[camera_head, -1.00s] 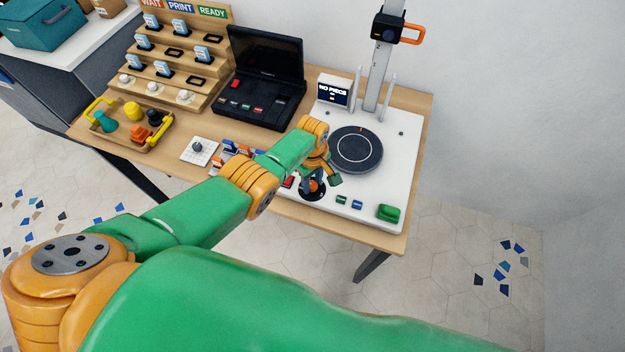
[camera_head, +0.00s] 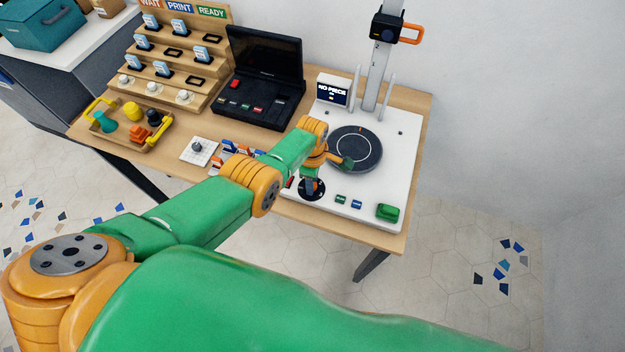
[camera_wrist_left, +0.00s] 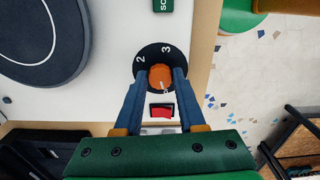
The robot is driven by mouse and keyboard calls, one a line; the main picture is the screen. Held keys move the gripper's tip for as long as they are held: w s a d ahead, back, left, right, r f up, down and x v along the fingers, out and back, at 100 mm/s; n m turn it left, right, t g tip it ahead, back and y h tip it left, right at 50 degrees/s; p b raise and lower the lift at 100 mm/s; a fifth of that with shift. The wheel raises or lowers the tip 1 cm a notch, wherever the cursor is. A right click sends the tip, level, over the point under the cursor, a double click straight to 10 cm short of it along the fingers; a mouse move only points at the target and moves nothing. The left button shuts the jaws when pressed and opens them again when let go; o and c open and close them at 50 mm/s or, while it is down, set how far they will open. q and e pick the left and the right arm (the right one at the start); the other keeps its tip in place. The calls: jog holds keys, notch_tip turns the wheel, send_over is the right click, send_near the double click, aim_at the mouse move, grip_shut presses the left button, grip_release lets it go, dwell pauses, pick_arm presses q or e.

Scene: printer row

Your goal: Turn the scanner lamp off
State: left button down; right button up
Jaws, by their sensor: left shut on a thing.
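The scanner has a white base (camera_head: 385,195) with a dark round turntable (camera_head: 362,140) and stands at the right end of the table. Near its front edge is a black dial (camera_head: 319,196) with an orange knob. In the left wrist view the orange knob (camera_wrist_left: 160,76) sits between my fingers, and the dial (camera_wrist_left: 152,50) shows 2 and 3. A white mark on the knob points down toward the red rocker switch (camera_wrist_left: 161,111). My left gripper (camera_head: 311,184) is shut on the knob; it also shows in the wrist view (camera_wrist_left: 160,82). My right gripper is not in view.
A small display (camera_head: 334,91) reads "NO PIECE". Green and blue buttons (camera_head: 348,202) and a larger green button (camera_head: 387,212) lie right of the dial. A column (camera_head: 378,75) rises behind the turntable. A black laptop-like console (camera_head: 260,95) stands left.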

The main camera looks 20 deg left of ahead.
pick_arm(q)
jog(key=shift+w, duration=0.1)
dwell(0.3)
jog(key=c, duration=0.5)
grip_release()
jog(key=shift+a, duration=0.15)
jog(key=shift+r, duration=0.1)
notch_tip(320, 180, up, 7)
jog(key=p, duration=0.5)
jog(key=shift+f+p, duration=0.2)
jog(key=shift+p, duration=0.1)
jog(key=shift+r, duration=0.25)
jog(key=shift+f, duration=0.1)
